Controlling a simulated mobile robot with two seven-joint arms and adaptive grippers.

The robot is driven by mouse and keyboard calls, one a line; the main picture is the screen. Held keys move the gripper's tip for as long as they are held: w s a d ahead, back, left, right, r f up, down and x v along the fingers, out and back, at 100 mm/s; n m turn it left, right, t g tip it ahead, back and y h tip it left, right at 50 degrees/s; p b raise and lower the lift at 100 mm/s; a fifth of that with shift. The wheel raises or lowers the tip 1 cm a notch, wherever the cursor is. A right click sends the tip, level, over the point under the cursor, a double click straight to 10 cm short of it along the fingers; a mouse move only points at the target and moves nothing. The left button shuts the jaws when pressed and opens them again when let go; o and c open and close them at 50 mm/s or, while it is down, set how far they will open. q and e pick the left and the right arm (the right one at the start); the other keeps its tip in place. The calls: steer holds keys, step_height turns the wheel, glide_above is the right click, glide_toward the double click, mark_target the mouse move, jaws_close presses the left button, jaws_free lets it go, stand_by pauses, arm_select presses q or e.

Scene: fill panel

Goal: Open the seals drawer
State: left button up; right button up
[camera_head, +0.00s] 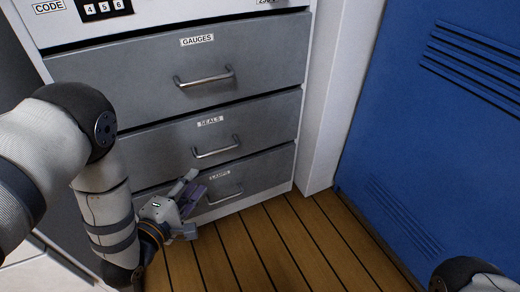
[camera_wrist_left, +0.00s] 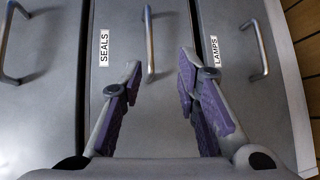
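The grey seals drawer (camera_head: 265,122) is the middle of three labelled drawers and looks shut in the head view. Its label (camera_head: 210,121) reads SEALS, and its metal bar handle (camera_head: 216,150) sits below it. My left gripper (camera_head: 192,200) is in front of the lower drawers, below and left of that handle. In the left wrist view my left gripper (camera_wrist_left: 160,70) is open and empty, fingers spread. The seals handle (camera_wrist_left: 150,45) shows beyond and between the fingertips, apparently apart from them. My right gripper is out of view.
The gauges drawer (camera_head: 130,75) is above and the lamps drawer (camera_head: 262,172) below, both looking shut with similar handles. A blue locker door (camera_head: 430,130) stands to the right. The wooden floor (camera_head: 290,240) before the cabinet is clear.

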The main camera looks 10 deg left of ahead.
mark_target(218, 150)
arm_select(q)
steer(key=b+x, duration=0.1)
steer(key=x, duration=0.3)
steer(key=r+b+x, duration=0.1)
steer(key=b+x, duration=0.1)
steer(key=x, duration=0.2)
steer(key=b+x, duration=0.2)
steer(key=x, duration=0.3)
steer(key=shift+d+r, duration=0.3)
steer(key=shift+w+r, duration=0.1)
jaws_close()
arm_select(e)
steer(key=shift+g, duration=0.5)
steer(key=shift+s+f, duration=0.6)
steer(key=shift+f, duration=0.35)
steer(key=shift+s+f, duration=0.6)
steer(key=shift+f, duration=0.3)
